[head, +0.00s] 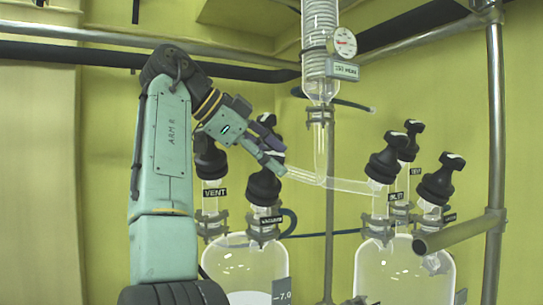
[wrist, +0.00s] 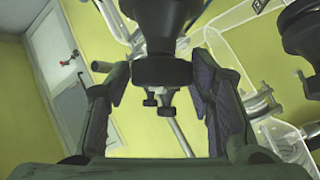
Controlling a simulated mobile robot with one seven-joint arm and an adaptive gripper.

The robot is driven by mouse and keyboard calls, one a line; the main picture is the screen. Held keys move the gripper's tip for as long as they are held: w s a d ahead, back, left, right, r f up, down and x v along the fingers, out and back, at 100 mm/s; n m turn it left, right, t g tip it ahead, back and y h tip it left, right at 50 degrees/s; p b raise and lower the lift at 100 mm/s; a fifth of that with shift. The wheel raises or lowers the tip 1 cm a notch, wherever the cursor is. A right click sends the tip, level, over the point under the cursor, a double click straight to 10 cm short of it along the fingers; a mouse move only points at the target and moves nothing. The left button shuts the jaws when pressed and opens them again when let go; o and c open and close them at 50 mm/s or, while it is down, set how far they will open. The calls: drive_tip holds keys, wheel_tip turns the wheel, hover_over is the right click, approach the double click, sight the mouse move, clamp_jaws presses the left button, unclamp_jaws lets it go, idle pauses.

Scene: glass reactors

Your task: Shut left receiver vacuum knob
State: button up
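The left receiver (head: 240,272) is a clear glass vessel at the lower middle of the head view. Its black vacuum knob (head: 264,187) stands above a tag that seems to read vacuum. My gripper (head: 274,146) is at the top of this knob, coming from the upper left. In the wrist view, a black knob (wrist: 163,72) lies between the two fingers of my gripper (wrist: 161,68). The fingers are apart, with a narrow gap showing on each side of the knob. The knob's handle is partly hidden by the fingers in the head view.
A black vent knob (head: 210,160) stands just left, partly behind my arm. A slanted glass tube (head: 340,184) runs close to the right of my gripper. The right receiver (head: 400,272) carries several black knobs. A metal post (head: 494,150) stands at the right.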

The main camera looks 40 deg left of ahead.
drive_tip(key=shift+o, duration=1.1)
drive_tip(key=shift+f+b, duration=0.1)
drive_tip(key=shift+b, duration=0.4)
